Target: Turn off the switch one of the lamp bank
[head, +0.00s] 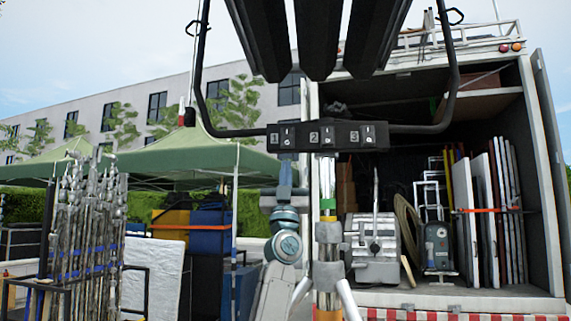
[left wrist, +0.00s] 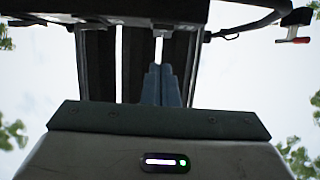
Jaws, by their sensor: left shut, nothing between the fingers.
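The lamp bank (head: 318,35) hangs at the top centre of the head view, with dark panels in a black yoke. Its black switch box (head: 341,136) carries three switches, numbered 1, 2 and 3. Switch one (head: 288,136) is at the left end; its on or off position is too small to tell. My left gripper (head: 286,160) points up just below switch one, shut and empty. Whether it touches the box cannot be told. In the left wrist view its fingers (left wrist: 161,84) are together, pointing up towards the dark lamp bank. My right gripper is not in view.
A stand pole (head: 327,190) rises to the box, close right of my left arm. Behind is an open truck (head: 400,298) with cases and panels. Green canopies (head: 195,155) and a rack of metal stands (head: 85,225) are at left. Open air surrounds the yoke's left side.

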